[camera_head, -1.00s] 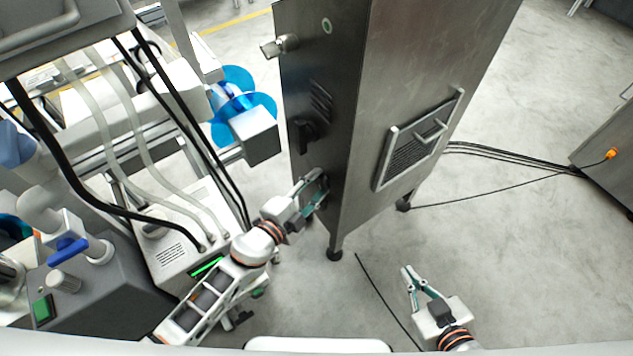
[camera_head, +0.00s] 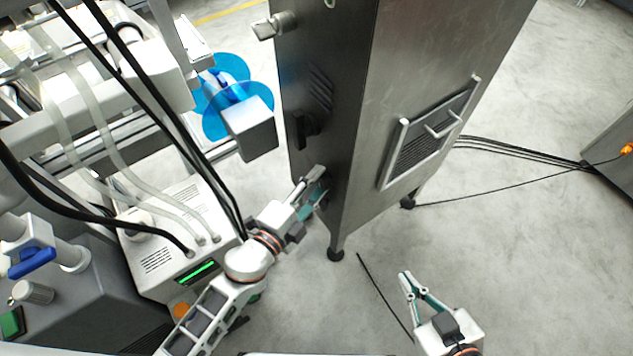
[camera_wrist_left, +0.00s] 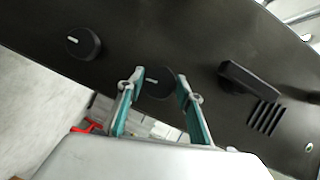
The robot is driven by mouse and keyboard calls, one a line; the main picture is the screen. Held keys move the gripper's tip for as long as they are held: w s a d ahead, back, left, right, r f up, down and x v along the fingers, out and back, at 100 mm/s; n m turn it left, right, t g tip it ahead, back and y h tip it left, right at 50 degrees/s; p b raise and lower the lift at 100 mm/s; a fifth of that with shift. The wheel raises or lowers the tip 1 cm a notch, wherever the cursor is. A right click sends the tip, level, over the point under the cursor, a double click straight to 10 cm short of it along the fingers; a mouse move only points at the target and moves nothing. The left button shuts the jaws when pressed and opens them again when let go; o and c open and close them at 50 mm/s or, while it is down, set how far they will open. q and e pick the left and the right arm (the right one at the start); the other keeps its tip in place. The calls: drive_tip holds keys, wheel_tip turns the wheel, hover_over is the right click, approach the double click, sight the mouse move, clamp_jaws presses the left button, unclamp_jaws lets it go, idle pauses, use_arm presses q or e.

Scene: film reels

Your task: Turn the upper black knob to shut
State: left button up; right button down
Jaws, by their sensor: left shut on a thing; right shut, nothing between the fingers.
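The narrow face of a tall metal cabinet carries two round black knobs, seen in the left wrist view. The upper black knob (camera_wrist_left: 158,83), with a pale pointer line, sits between the fingertips of my left gripper (camera_wrist_left: 160,84), which is shut on it. The lower black knob (camera_wrist_left: 83,43) is to the left in that view, clear of the fingers. In the head view my left gripper (camera_head: 316,186) reaches the cabinet's face and largely hides the knobs. My right gripper (camera_head: 406,277) is shut and empty over the floor at the lower right.
The metal cabinet (camera_head: 420,75) stands on short feet. A black handle (camera_wrist_left: 248,80) and vent slots are beside the upper knob. A machine with blue reels (camera_head: 222,105), hoses and a box with a green display (camera_head: 197,272) stands at the left. Cables lie on the floor at the right.

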use_arm(q)
drive_tip(key=o, duration=1.1)
wheel_tip(320, 180, up, 3)
drive_tip(key=shift+w+f, duration=0.1)
drive_tip(key=shift+w, duration=0.05)
drive_tip(key=o, duration=0.4)
wheel_tip(320, 180, up, 8)
drive_tip(key=shift+w+a+f, duration=0.1)
drive_tip(key=shift+a, duration=0.15)
drive_tip(key=c, duration=0.4)
drive_tip(key=shift+f, duration=0.1)
drive_tip(key=shift+s+d+f, duration=0.1)
drive_tip(key=shift+s+d, duration=0.1)
